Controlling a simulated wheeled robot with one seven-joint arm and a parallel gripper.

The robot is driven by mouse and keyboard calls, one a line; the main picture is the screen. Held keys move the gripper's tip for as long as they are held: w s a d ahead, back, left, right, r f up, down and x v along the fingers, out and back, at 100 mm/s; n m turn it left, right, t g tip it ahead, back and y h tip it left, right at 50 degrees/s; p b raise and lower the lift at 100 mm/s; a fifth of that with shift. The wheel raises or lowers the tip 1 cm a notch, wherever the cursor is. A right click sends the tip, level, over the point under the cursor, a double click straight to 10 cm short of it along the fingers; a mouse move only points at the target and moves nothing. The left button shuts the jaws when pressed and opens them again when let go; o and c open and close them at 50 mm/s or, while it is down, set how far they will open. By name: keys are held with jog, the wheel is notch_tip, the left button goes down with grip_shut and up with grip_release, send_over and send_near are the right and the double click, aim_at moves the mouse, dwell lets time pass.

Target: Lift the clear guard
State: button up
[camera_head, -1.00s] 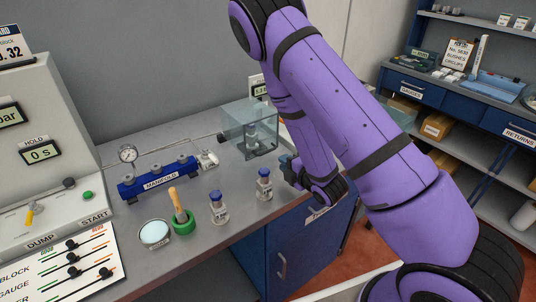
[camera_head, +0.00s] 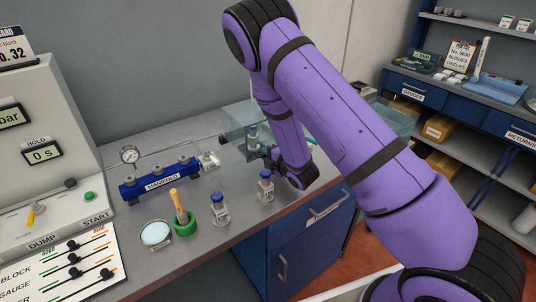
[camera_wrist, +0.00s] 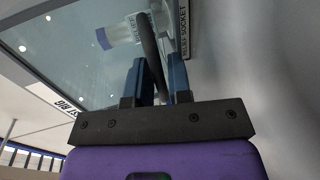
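The clear guard (camera_head: 236,120) is a see-through box at the back of the bench, partly hidden by my arm. In the wrist view its clear panel (camera_wrist: 80,45) fills the upper left, with a blue-and-white part visible through it. A dark bar-like handle (camera_wrist: 150,45) runs at the panel's edge. My gripper (camera_wrist: 157,72) has its two blue fingers apart, one on each side of the handle, with gaps showing. In the head view my gripper (camera_head: 262,157) is at the guard's front right; its fingertips are hard to make out there.
A blue manifold (camera_head: 160,181) lies left of the guard. Two blue-capped bottles (camera_head: 219,209) (camera_head: 265,187), a green pot with a brush (camera_head: 185,222) and a round dish (camera_head: 155,233) stand nearer the bench's front edge. A RELIEF SOCKET label (camera_wrist: 184,25) is beside the handle.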

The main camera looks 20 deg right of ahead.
grip_shut()
